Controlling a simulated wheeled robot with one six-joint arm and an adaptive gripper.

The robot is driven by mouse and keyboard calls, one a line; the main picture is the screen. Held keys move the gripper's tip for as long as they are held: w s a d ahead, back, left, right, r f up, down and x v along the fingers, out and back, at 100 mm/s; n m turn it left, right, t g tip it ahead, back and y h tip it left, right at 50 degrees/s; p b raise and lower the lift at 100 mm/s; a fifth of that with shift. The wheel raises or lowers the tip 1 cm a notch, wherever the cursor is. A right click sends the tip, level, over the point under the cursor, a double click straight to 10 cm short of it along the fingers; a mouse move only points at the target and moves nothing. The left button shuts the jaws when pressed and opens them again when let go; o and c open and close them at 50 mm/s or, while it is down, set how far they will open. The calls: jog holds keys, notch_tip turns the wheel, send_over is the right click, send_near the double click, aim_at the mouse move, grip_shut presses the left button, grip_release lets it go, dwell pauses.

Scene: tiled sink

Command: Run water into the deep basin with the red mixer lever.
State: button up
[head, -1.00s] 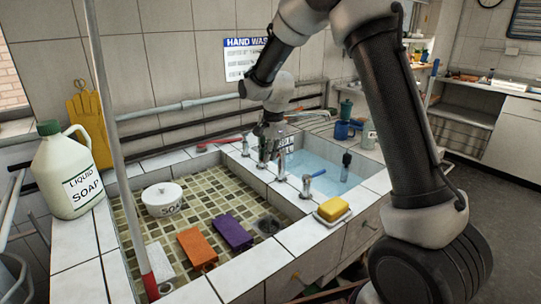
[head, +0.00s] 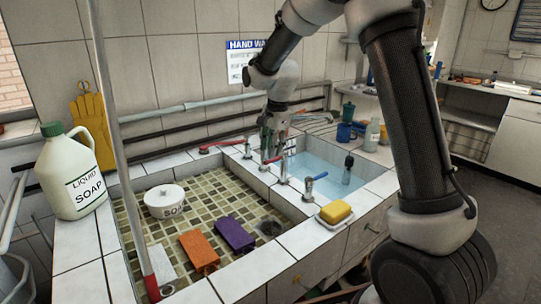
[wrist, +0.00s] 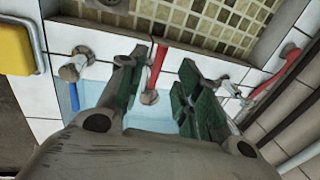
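The red mixer lever (wrist: 158,66) stands on a metal tap on the tiled ledge, and in the head view (head: 289,152) it shows just beside my gripper. My gripper (head: 272,148) is over the row of taps. In the wrist view my gripper (wrist: 160,70) has its green-padded fingers spread, one on each side of the red lever, with gaps visible. Whether a finger touches it I cannot tell. The deep basin (head: 315,172), pale blue inside, lies right of the taps.
The shallow tiled basin (head: 190,185) holds a white soap pot, orange and purple sponges. A yellow sponge (head: 336,211) sits on the near ledge. Another red-handled thing (head: 222,144) lies behind. A pole (head: 115,150) rises at left. Pipes (head: 190,128) run along the wall.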

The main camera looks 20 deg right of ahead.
notch_tip(320, 180, up, 8)
jog(key=s, duration=0.1)
jog(key=shift+s+d+f, duration=0.15)
jog(key=shift+s+d, duration=0.1)
jog(key=shift+d, duration=0.05)
jog(key=s+d+r+n, duration=0.1)
jog(key=s+d+n, duration=0.3)
jog(key=s, duration=0.7)
jog(key=s+d+r+n+t, duration=0.1)
jog(key=s+d+n, duration=0.4)
jog(key=s, duration=0.7)
jog(key=s+d+r+n+t, duration=0.1)
jog(key=s+d+n, duration=0.3)
jog(key=s, duration=0.7)
jog(key=shift+s+d+r+n+h, duration=0.15)
jog(key=shift+d+r+n+h, duration=0.2)
jog(key=shift+d+r, duration=0.45)
